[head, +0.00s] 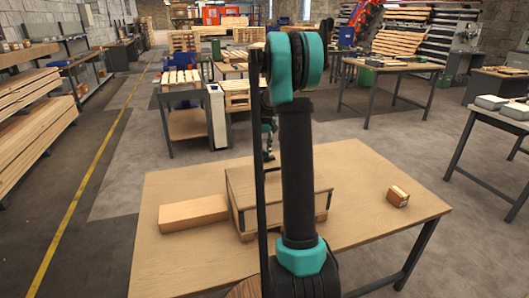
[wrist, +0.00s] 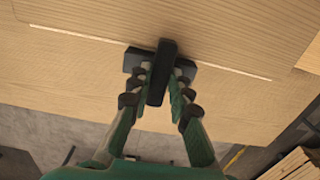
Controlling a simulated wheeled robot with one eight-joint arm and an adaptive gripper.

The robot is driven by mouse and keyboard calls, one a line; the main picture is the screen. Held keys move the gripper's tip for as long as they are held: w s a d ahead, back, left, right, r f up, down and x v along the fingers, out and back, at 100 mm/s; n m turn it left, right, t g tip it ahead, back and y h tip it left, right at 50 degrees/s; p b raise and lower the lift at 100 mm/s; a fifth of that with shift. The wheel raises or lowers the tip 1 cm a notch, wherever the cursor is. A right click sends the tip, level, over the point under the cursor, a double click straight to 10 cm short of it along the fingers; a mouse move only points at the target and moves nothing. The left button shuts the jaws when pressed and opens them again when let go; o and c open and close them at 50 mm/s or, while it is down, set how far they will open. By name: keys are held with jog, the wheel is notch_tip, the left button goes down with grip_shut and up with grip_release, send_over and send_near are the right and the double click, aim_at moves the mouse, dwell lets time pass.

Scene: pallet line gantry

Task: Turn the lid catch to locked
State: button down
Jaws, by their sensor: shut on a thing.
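A wooden box (head: 240,202) with a flat lid stands on the table, partly hidden behind my arm in the head view. In the wrist view, the black lid catch (wrist: 165,56) is a short bar on a dark base. The bar lies across the pale seam (wrist: 75,35) between the wooden surfaces, roughly square to it. My gripper (wrist: 161,78) has its green-and-dark fingers on either side of the bar, shut on it. The catch is hidden in the head view. I cannot tell from its markings which position is locked.
A long wooden block (head: 193,213) lies left of the box on the table (head: 365,160). Other workbenches (head: 390,66) stand further back.

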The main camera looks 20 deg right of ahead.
aim_at(265, 152)
jog(key=c, duration=1.4)
grip_release()
notch_tip(265, 152, up, 12)
jog(key=shift+s, duration=0.1)
